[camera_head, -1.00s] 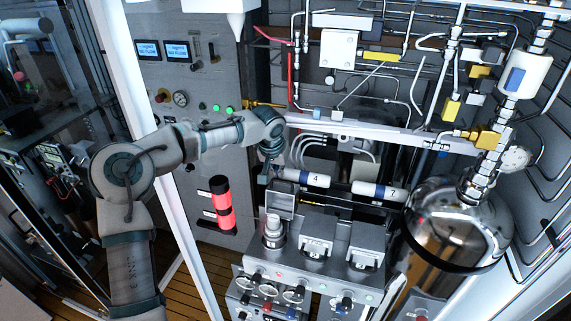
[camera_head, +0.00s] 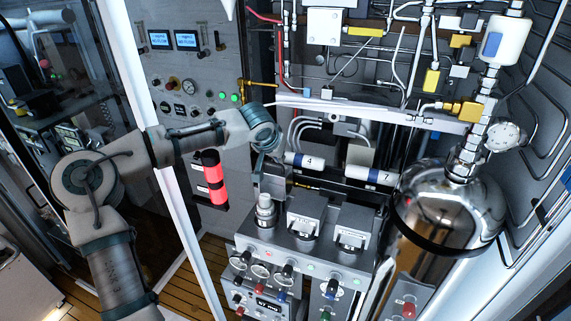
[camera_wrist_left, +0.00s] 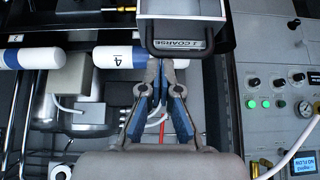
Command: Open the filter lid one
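Filter lid one (camera_wrist_left: 182,9) is a pale box-shaped lid with a black handle (camera_wrist_left: 205,47) and a label reading "1 COARSE", at the top of the left wrist view. In the head view the lid (camera_head: 271,181) stands raised behind the silver filter canister (camera_head: 265,211), which is exposed. My left gripper (camera_wrist_left: 160,62) has its blue-padded fingers drawn nearly together, tips at the left part of the handle's lower edge. I cannot see the handle pinched between them. In the head view the left gripper (camera_head: 266,160) is small and partly hidden beside the lid. My right gripper is not in view.
Two more lids with handles (camera_head: 304,226) (camera_head: 350,238) lie right of the canister. White cylinders marked 4 (camera_head: 305,161) and 7 (camera_head: 371,175) run behind. A shiny tank (camera_head: 450,215) stands at right. A red light column (camera_head: 213,178) is on the left wall.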

